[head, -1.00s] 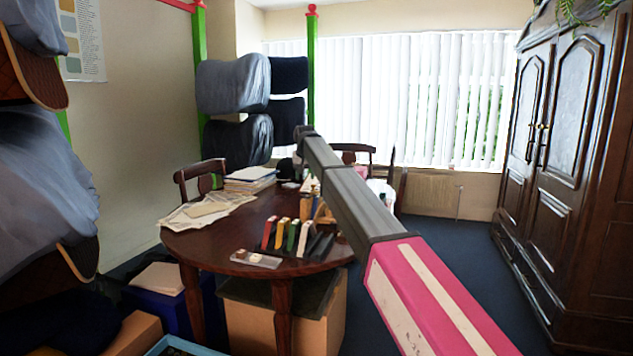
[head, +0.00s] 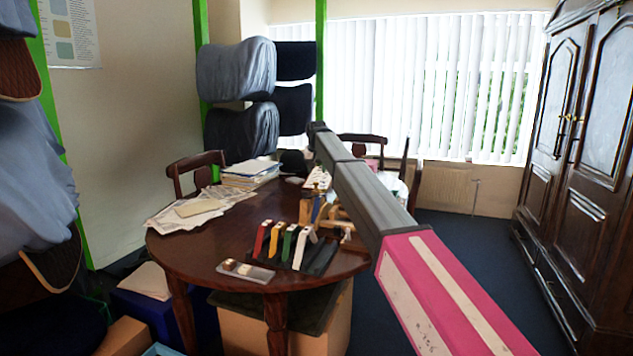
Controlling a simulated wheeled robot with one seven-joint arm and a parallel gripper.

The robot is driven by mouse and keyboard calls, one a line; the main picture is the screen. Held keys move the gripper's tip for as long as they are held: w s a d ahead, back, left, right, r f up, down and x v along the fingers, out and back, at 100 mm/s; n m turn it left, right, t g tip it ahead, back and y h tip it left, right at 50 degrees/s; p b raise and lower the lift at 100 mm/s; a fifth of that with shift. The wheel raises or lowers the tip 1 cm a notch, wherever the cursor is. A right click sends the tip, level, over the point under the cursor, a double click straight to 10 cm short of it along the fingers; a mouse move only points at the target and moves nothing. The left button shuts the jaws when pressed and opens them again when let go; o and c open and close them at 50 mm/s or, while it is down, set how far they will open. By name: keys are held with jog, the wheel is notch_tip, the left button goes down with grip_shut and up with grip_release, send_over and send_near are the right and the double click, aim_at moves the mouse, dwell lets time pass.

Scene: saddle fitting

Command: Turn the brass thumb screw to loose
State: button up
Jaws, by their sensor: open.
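A wooden fixture (head: 308,212) stands on the round table (head: 195,262), partly behind my arm. A small grey plate with pale and brownish pieces on it (head: 245,271) lies at the table's front edge. My pink and grey arm reaches from the lower right over the table's right side. I cannot make out my gripper or its fingertips.
A rack with red, yellow, green and white upright pieces (head: 290,245) stands near the table's front. Papers (head: 192,210) and a stack of folders (head: 250,172) lie at the left. Chairs (head: 197,170) surround the table. A dark wardrobe (head: 575,150) stands right, with open floor before it.

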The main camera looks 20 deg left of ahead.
aim_at(316, 183)
jog(key=x, duration=0.6)
jog(key=shift+w+f, duration=0.15)
jog(key=shift+f, duration=0.15)
jog(key=c, duration=0.9)
